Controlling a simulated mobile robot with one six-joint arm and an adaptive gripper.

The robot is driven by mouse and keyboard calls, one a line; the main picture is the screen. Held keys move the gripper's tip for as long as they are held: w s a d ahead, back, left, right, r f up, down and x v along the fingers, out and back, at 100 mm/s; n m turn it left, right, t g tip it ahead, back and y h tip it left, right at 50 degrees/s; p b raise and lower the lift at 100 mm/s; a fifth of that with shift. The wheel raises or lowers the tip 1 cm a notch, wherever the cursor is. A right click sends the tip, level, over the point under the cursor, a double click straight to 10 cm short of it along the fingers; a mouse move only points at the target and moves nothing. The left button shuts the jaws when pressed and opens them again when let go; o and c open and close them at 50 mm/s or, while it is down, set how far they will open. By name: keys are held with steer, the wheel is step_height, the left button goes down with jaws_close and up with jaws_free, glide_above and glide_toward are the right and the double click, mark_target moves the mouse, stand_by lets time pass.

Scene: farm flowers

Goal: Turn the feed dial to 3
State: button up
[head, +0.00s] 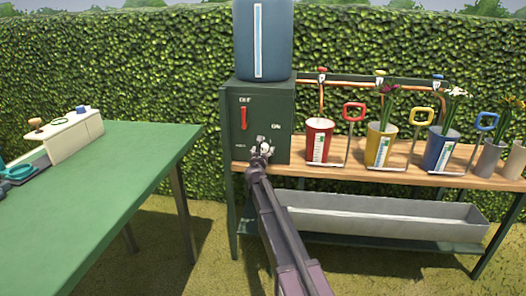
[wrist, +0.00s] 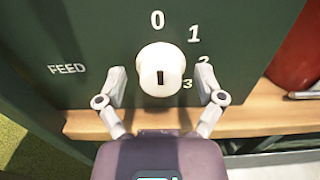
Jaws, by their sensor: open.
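The feed dial (wrist: 162,60) is a round white knob on the dark green panel of the feeder box (head: 275,100). Numbers 0, 1, 2 and 3 run clockwise from its top to its lower right, and "FEED" is printed to its left. A short dark upright mark shows on the knob's face, slightly below its middle; which number it indicates I cannot tell. My gripper (wrist: 160,78) is open, with one finger on each side of the knob and a visible gap on both sides. The right finger partly covers the 2. In the head view my gripper (head: 262,148) hides most of the dial.
A red lever (head: 243,118) sits above the dial between printed labels. A blue tank (head: 265,40) stands on the box. Red (head: 319,142), yellow (head: 380,146) and blue (head: 440,149) pots stand right on the wooden shelf (head: 400,175). A green table (head: 110,185) is left.

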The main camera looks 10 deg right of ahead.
steer(key=shift+d, duration=0.1)
steer(key=c, duration=1.1)
steer(key=shift+c, duration=0.2)
